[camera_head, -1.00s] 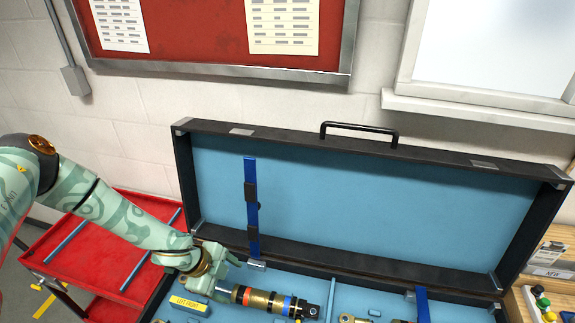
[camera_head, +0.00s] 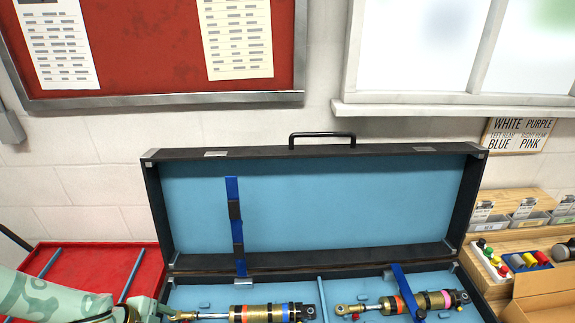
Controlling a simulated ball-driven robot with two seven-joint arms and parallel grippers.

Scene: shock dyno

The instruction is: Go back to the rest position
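My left arm comes in at the bottom left. Its gripper (camera_head: 150,312) is at the bottom edge, partly cut off, near the rod end of a gold shock absorber (camera_head: 262,313). I cannot tell whether its fingers are open, or whether they touch the shock. That shock has orange and blue bands and lies in the left part of an open black case with a blue lining (camera_head: 320,212). A second gold shock (camera_head: 412,302), with red and pink bands, lies in the right part under a blue strap (camera_head: 408,292). My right gripper is not in view.
The case lid stands open at the back, with another blue strap (camera_head: 235,222) hanging on it. A red cart (camera_head: 95,262) is at the left. A wooden bench (camera_head: 510,245) at the right holds small bins, colored caps and a cardboard box (camera_head: 540,295). A wall is behind.

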